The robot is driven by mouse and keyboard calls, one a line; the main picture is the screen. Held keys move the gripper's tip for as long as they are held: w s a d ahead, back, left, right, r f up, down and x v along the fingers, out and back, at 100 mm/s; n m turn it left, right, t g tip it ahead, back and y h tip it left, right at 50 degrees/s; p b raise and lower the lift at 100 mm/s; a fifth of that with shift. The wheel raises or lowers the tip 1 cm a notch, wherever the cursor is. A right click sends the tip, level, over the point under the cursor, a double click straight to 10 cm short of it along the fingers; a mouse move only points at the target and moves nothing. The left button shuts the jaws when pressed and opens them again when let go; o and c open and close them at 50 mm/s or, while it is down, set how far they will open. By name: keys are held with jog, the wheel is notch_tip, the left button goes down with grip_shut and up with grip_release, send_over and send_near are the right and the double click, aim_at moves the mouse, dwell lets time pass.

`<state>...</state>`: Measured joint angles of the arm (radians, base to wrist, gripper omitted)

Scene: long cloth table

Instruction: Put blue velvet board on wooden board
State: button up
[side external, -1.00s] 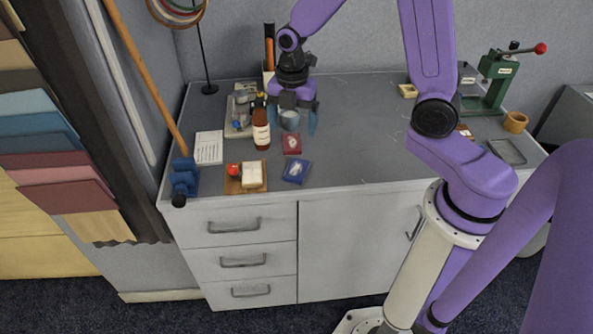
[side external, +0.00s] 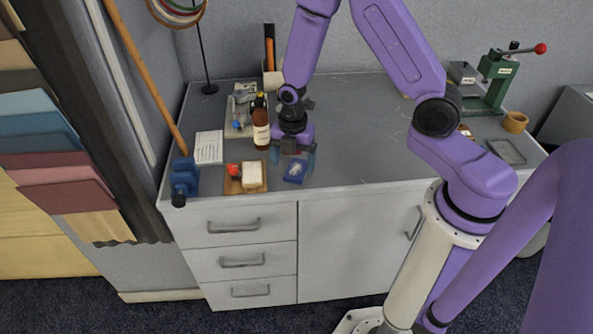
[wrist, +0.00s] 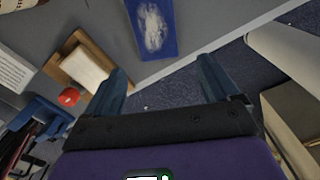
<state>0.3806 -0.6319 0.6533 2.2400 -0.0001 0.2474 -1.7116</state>
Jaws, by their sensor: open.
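The blue velvet board (side external: 296,171), with a pale patch on top, lies flat near the table's front edge. In the wrist view the blue velvet board (wrist: 165,48) is at the top, beyond the fingertips. The wooden board (wrist: 67,48) also shows at left in the wrist view. My gripper (side external: 293,158) is open and empty, just behind and above the blue board. Its fingers (wrist: 161,72) are spread wide.
A brown bottle (side external: 261,130) stands close to the left of my gripper. A white card (side external: 208,147) and a blue object (side external: 184,177) are further left. My gripper mostly hides the area behind the blue board.

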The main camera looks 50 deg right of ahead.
jog(key=shift+w+d+f, duration=0.1)
jog(key=shift+w+f, duration=0.05)
jog(key=shift+f, duration=2.35)
jog(key=c, duration=1.2)
jog(key=shift+c, duration=0.2)
jog(key=shift+r, duration=0.1)
jog(key=shift+r, duration=0.8)
jog(key=shift+s+r, duration=5.55)
jog(key=shift+s, duration=1.35)
jog(key=n, duration=0.5)
send_near(293, 177)
jog(key=w+a, duration=0.7)
jog(key=a, duration=0.1)
jog(key=shift+w+r, duration=0.2)
jog(key=shift+r, duration=0.15)
